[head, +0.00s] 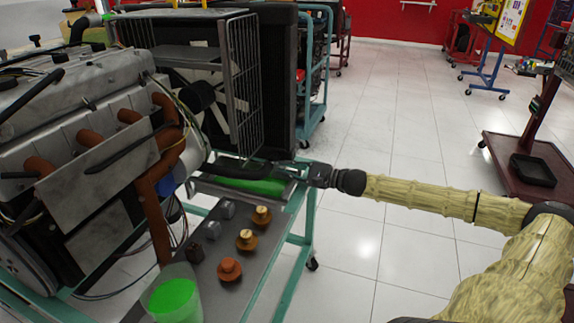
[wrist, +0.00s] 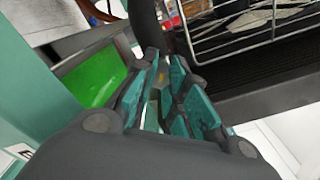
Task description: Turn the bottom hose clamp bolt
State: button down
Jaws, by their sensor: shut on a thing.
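The black bottom hose (head: 240,170) runs low from the engine towards the radiator (head: 279,90). In the wrist view the hose (wrist: 146,25) comes down to my fingertips. My gripper (head: 294,171) reaches in from the right at the hose's radiator end, above the stand's frame. In the wrist view my gripper (wrist: 165,82) has its teal-padded fingers closed around a small metallic piece at the hose end, which looks like the clamp bolt. The fingers hide most of the bolt and clamp.
A wire fan guard (head: 243,75) stands just above my gripper. A green tray (head: 255,186) lies below the hose. Several knobs, one of them orange (head: 229,269), and a green-filled cup (head: 175,299) are on the stand's front shelf.

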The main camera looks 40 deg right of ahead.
jog(key=m+p, duration=0.2)
jog(key=m, duration=0.3)
jog(key=m+p, duration=0.3)
jog(key=m, duration=0.2)
jog(key=shift+s+d+f, duration=0.1)
jog(key=shift+f, duration=0.1)
jog(key=shift+f+m, duration=0.1)
jog(key=shift+m, duration=0.2)
jog(key=c, duration=1.4)
grip_release()
jog(key=shift+s, duration=0.1)
